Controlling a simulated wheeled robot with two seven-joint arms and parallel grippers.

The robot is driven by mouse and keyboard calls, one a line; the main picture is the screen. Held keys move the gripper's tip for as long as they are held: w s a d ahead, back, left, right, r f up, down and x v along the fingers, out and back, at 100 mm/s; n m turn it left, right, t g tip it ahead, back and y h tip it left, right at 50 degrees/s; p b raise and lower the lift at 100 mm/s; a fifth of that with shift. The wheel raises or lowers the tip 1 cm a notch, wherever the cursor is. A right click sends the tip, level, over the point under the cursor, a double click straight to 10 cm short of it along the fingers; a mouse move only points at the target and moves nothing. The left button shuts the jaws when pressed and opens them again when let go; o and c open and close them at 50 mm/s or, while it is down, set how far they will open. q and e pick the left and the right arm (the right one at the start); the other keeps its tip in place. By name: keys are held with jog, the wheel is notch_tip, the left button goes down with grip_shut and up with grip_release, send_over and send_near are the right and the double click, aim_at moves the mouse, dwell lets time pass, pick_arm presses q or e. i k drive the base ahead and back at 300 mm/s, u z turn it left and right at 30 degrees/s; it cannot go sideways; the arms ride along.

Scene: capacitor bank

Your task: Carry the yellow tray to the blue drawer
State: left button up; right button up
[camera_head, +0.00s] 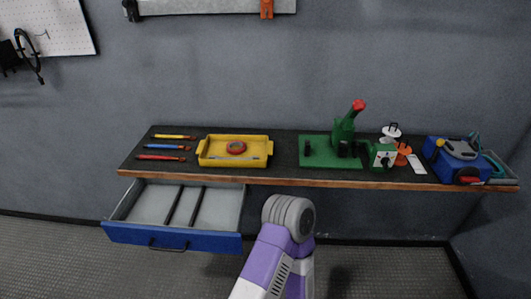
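The yellow tray (214,148) sits on the dark workbench top, left of the middle, with a handle at each end. It holds a red ring-shaped roll (236,147) and a thin, light-coloured tool in front of it. The blue drawer (172,238) is pulled out below the left part of the bench. Its grey inside looks empty, with two dark dividers making three compartments. A purple and white arm of mine rises at the bottom centre, right of the drawer. Neither gripper is in view.
Yellow, blue and red tools (163,157) lie left of the tray on the workbench (285,165). A green stand (330,152), a small green and white device (382,156) and a blue box-shaped tool (458,160) stand to the right. Some bench space is clear right of the tray.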

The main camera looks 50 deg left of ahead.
aim_at(184, 211)
jog(key=k, duration=0.8)
jog(key=u, duration=1.55)
jog(key=i, duration=0.25)
jog(key=z, duration=0.05)
